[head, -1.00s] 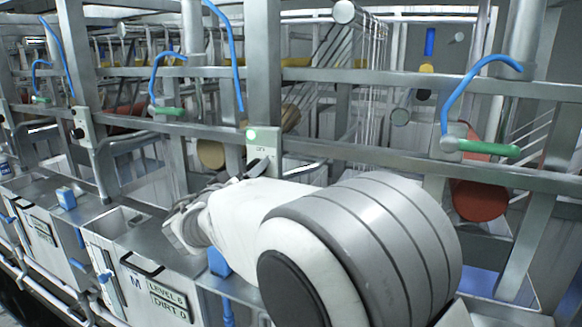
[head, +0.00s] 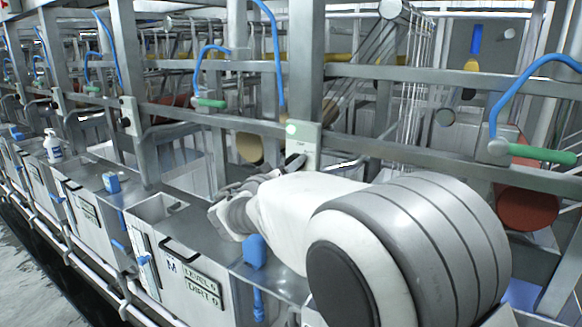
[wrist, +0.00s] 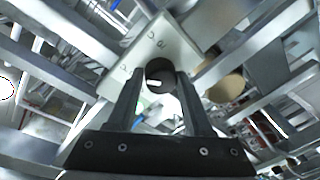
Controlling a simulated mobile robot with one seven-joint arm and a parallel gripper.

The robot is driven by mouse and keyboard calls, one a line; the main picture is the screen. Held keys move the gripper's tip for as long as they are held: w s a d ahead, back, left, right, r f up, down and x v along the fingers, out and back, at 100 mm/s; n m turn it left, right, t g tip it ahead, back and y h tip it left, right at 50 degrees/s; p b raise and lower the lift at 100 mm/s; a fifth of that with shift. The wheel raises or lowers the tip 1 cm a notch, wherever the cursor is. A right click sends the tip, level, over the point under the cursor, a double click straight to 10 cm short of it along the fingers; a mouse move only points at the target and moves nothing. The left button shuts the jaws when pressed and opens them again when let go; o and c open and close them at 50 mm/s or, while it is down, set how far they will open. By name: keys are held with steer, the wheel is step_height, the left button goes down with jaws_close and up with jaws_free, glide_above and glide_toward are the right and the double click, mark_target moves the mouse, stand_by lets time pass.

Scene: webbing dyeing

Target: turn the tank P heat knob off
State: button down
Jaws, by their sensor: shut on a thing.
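A pale control plate (wrist: 135,52) on a post fills the middle of the wrist view, and it also shows in the head view (head: 303,143). A round black knob (wrist: 160,73) stands out from the plate. My gripper (wrist: 160,82) is shut on this knob, with one finger at each side. In the head view my gripper (head: 290,165) is at the plate's lower part, partly hidden by my wrist. A light at the plate's top left glows green. The plate's lettering is too small to read, so I cannot tell which tank the knob belongs to.
Tank M (head: 180,272), with a level and dirt sign (head: 201,289), stands below my arm. A blue block (head: 255,251) sits on the counter edge. Steel rails (head: 400,152) and posts surround my arm. A green-handled blue hose (head: 540,154) hangs at right.

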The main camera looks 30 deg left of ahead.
steer(key=shift+f+n+b, duration=0.1)
steer(key=shift+n+b, duration=0.3)
steer(key=shift+a+r+n+g+h+b, duration=0.15)
steer(key=shift+n+g+b, duration=0.1)
steer(key=shift+n, duration=1.5)
steer(key=shift+d+n+g+h+b, duration=0.1)
steer(key=shift+n+g+b, duration=0.1)
steer(key=shift+n, duration=1.5)
steer(key=shift+a+r+n+g+h+b, duration=0.15)
steer(key=shift+n+b, duration=0.1)
steer(key=shift+n, duration=1.5)
steer(key=shift+d+f, duration=0.1)
steer(key=shift+c, duration=1.5)
jaws_free()
steer(key=shift+s, duration=0.1)
